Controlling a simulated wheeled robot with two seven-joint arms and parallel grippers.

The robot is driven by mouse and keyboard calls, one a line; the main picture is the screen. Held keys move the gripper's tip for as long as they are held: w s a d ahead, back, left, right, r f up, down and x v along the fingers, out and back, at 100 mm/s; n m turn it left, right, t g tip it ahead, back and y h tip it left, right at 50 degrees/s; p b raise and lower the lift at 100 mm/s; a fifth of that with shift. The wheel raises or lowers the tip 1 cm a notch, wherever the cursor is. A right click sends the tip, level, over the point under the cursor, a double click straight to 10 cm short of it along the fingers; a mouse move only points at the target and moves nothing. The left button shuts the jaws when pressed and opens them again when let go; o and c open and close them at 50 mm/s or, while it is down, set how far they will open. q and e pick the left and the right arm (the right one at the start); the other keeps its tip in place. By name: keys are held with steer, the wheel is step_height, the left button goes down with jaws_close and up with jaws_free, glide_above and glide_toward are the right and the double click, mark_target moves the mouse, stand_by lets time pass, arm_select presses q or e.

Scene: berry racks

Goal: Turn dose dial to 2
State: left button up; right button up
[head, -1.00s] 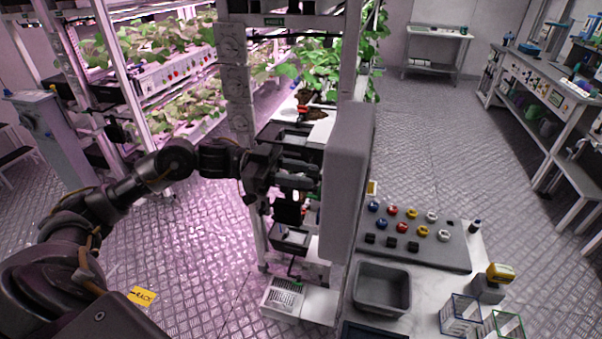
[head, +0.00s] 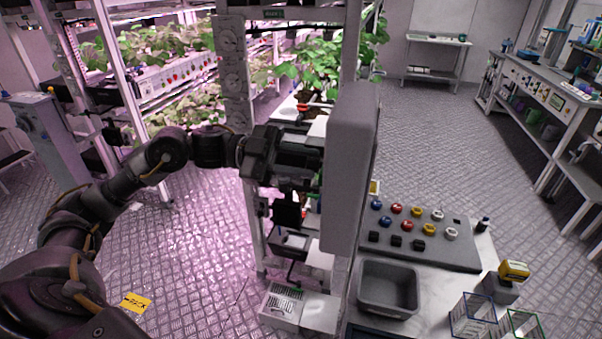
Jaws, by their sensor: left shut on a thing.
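A tall grey box (head: 350,165) stands upright in the middle of the head view, seen nearly edge-on. Its left-hand face is turned away from the camera, so the dose dial, its numbers and its pointer are hidden. My left gripper (head: 312,172) comes in from the left and reaches up to that hidden face. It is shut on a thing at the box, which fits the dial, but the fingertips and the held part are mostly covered. My right gripper is not in view.
To the right of the box, a bench carries a grey panel (head: 425,238) with coloured knobs, an empty grey bin (head: 389,287), a yellow-topped device (head: 512,271) and wire baskets (head: 473,315). Plant racks (head: 175,85) stand behind my left arm. The floor at the right is open.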

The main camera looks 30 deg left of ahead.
arm_select(q)
steer(key=m+b, duration=1.1)
steer(key=m, duration=0.2)
steer(key=shift+m+b, duration=0.3)
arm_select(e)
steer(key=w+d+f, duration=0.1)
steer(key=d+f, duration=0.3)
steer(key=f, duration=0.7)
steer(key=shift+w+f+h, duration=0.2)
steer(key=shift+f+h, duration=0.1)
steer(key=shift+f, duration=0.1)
arm_select(q)
steer(key=o, duration=1)
steer(key=shift+c, duration=0.2)
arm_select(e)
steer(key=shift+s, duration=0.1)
